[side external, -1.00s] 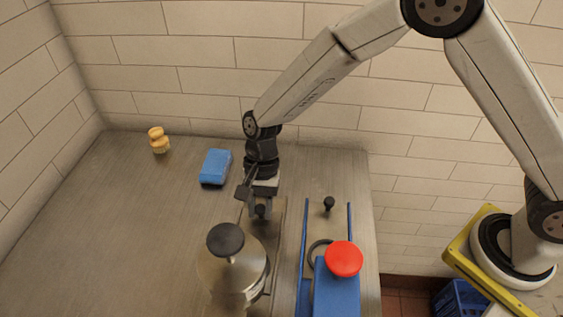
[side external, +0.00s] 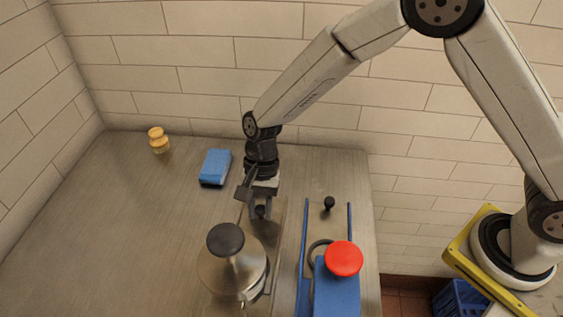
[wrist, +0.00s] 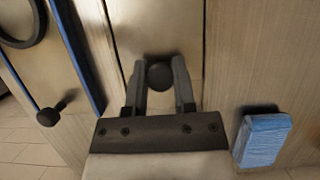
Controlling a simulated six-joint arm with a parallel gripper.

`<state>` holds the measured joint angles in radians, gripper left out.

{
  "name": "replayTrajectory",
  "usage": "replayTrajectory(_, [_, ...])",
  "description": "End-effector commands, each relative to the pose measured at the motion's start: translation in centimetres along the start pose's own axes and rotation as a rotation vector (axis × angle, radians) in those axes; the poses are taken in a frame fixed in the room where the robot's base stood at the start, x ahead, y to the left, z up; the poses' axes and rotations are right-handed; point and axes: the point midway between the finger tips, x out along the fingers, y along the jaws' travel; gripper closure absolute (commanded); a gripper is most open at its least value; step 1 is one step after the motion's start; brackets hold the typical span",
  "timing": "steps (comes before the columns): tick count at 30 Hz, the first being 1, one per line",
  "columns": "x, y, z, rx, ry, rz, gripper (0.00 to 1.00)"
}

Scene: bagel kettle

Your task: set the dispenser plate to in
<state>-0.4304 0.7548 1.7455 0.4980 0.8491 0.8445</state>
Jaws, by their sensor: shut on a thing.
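My gripper (side external: 260,205) is shut on a black round knob (wrist: 160,75), with one finger on each side of it in the wrist view. The knob stands on a flat metal plate (wrist: 150,25) that runs as a strip with dark edges. In the side view the plate (side external: 272,238) lies just right of the metal kettle (side external: 232,275) with its black lid knob. A second black knob (side external: 329,204) stands between two blue rails (side external: 304,240) to the right. Which strip is the dispenser plate is not marked.
A blue dispenser body (side external: 338,290) with a red round top (side external: 344,258) and a dark ring (side external: 317,252) stand at the front right. A blue sponge (side external: 215,167) and a small orange-yellow jar (side external: 158,140) lie behind left. The left of the table is clear.

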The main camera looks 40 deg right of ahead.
Motion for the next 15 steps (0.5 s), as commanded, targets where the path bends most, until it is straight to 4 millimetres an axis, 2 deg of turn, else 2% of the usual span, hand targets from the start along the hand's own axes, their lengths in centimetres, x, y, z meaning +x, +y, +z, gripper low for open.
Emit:
replayTrajectory(9, [1.1, -0.1, 3.1, -0.003, 0.000, -0.002, 1.00])
replayTrajectory(15, [1.2, -0.1, 3.3, -0.001, 0.000, -0.003, 1.00])
